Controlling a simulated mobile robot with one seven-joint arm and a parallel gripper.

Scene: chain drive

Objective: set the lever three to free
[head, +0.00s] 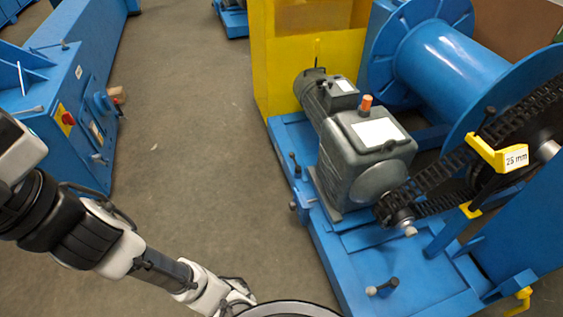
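No lever has a readable number, so I cannot tell which is lever three. A lever with a dark grip (388,285) lies low on the front of the blue machine base. Another black knob (489,112) shows near the chain, and a yellow handle (521,296) is at the lower right. My arm reaches from the left edge to the bottom edge, left of the machine and apart from these levers. Its gripper fingers are not visible.
The grey gearbox (365,160) drives a black chain (445,160) beside a blue drum (455,65). A yellow bracket marked 25 mm (497,155) sits by the chain. A blue cabinet (75,95) stands at upper left. Bare floor (200,130) lies between.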

